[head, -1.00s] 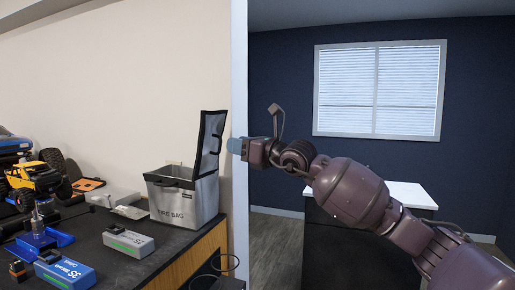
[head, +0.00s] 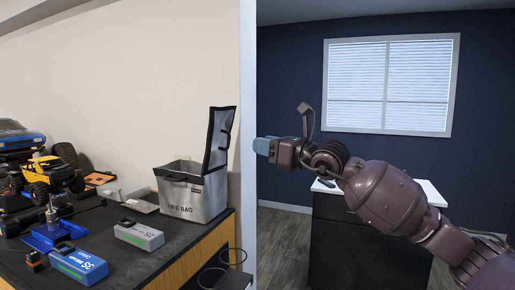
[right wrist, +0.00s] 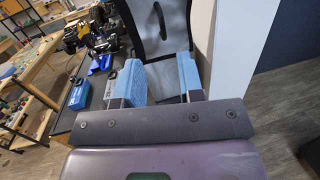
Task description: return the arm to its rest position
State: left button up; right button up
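My right arm reaches in from the right of the head view. Its right gripper (head: 265,147) has blue finger pads and hangs in the air to the right of the fire bag's raised lid, by the wall's end. In the right wrist view the two blue fingers of this gripper (right wrist: 162,80) stand apart with nothing held between them. The grey fire bag (head: 192,194) stands open on the bench, its lid upright. It also shows beyond the fingers in the right wrist view (right wrist: 163,48). My left gripper is not in view.
A black cabinet with a white top (head: 432,194) stands behind my arm. The air around the gripper looks clear.

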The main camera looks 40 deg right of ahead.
jog(key=s+a+r+m+y, duration=0.1)
jog(key=s+a+r+y, duration=0.1)
jog(key=a+y, duration=0.15)
jog(key=s+a+f+m+h, duration=0.1)
jog(key=s+f+m+h, duration=0.15)
jog(key=f+m, duration=0.8)
jog(key=s+f+m+h, duration=0.2)
jog(key=f+m+h, duration=0.2)
jog(key=f+m, duration=0.7)
jog(key=s+a+f+m+h, duration=0.1)
jog(key=s+f+m+h, duration=0.35)
jog(key=f, duration=1.05)
jog(key=s+a+f+m+g, duration=0.3)
jog(key=s+a+f+m, duration=0.2)
jog(key=s+f, duration=0.5)
jog(key=s+a+f+m+g+y+p, duration=0.1)
jog(key=s+a+f+m+g, duration=0.3)
jog(key=s+f, duration=0.7)
jog(key=shift+s+a+f+m+p, duration=0.3)
jog(key=shift+s+a+m, duration=0.2)
jog(key=shift+m, duration=0.7)
